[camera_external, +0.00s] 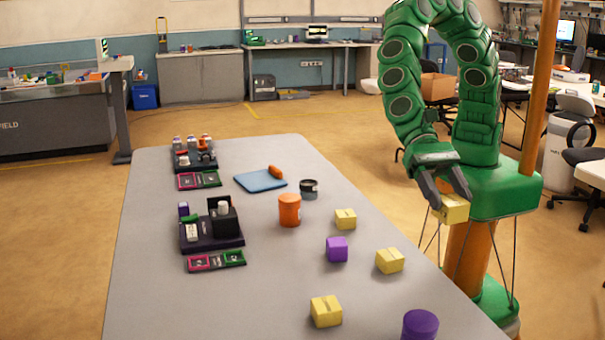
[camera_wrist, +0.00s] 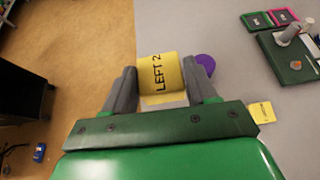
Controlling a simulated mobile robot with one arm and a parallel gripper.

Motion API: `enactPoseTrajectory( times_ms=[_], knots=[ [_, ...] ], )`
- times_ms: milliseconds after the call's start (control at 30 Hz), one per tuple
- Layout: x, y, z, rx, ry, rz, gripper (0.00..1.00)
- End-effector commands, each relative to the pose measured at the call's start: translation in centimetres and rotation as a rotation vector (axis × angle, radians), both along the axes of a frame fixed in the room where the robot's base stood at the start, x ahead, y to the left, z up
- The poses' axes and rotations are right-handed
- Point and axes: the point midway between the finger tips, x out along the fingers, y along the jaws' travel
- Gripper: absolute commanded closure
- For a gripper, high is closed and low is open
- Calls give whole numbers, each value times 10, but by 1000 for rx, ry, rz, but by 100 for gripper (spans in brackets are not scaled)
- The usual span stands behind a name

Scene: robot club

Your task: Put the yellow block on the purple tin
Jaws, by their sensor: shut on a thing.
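My gripper (camera_external: 451,202) is shut on a yellow block (camera_external: 454,212), held in the air beyond the table's right edge, beside my green base. In the wrist view the held block (camera_wrist: 160,80) sits between both fingers and shows the letters "LEFT 2". The purple tin (camera_external: 420,326) stands at the table's near right edge, cut off by the bottom of the external view. In the wrist view a round purple top (camera_wrist: 206,64), likely the tin's, shows just right of the held block and is partly hidden. My gripper is apart from the tin, above and behind it.
Other yellow blocks (camera_external: 389,260), (camera_external: 326,311), (camera_external: 345,219) and a purple block (camera_external: 337,249) stand on the grey table (camera_external: 160,305). The near left is clear.

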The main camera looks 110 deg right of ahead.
Motion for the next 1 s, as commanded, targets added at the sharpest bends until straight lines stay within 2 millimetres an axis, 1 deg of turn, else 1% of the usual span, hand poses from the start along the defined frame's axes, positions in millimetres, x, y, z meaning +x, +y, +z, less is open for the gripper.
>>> enactPoseTrajectory(
  times_ms=[67,167,333,833,1000],
  knots=[
    [-1,3,0,0,1,2,74],
    [3,8,-3,-1,1,2,74],
    [17,22,-15,-4,2,4,74],
    [60,60,-37,0,-1,3,74],
    [70,71,-54,-2,3,2,74]
  ],
)
